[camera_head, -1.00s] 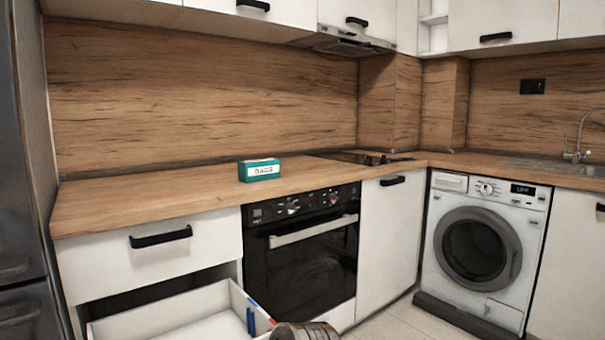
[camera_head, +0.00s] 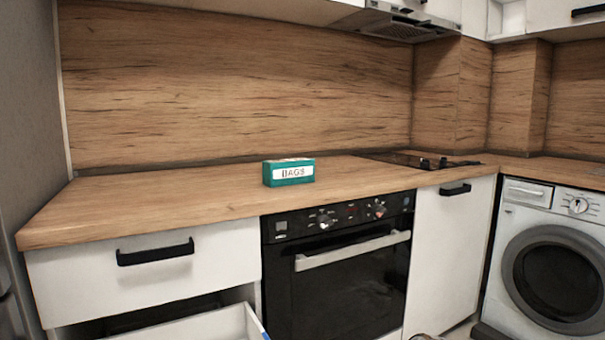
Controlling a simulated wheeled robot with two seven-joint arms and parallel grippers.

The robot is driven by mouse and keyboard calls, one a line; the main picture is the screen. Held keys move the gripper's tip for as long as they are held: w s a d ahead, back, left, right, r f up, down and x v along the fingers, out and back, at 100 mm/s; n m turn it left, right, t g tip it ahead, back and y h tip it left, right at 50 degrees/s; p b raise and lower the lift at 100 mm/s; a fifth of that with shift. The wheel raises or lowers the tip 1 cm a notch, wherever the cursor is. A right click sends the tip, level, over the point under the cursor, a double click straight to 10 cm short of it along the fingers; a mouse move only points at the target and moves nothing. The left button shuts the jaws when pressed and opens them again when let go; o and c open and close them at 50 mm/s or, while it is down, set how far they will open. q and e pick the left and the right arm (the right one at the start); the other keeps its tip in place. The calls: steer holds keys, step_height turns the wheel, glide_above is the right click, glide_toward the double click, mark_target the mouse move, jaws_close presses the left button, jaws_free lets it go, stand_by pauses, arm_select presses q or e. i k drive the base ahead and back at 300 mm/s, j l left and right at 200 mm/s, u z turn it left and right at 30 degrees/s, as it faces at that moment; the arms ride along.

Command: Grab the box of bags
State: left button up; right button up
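The box of bags (camera_head: 289,172) is a small teal box with a white label reading "BAGS". It stands on the wooden countertop (camera_head: 150,197), above the left part of the oven and a little back from the front edge. Nothing touches it. Neither of my grippers can be made out in the head view. A small rounded grey-brown shape shows at the bottom edge, right of the oven, too cut off to identify.
A lower drawer (camera_head: 205,326) stands pulled out at bottom left, below a shut drawer (camera_head: 150,255). The oven (camera_head: 338,268) is shut. A hob (camera_head: 418,160) lies right of the box, and a washing machine (camera_head: 556,255) stands at right. The counter left of the box is clear.

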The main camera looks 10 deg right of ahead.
mark_target(290, 171)
steer(key=i+l+u, duration=0.1)
steer(key=l+u, duration=0.15)
steer(key=l, duration=0.4)
steer(key=i+l+u, duration=0.1)
steer(key=l+u, duration=0.15)
steer(key=l, duration=0.4)
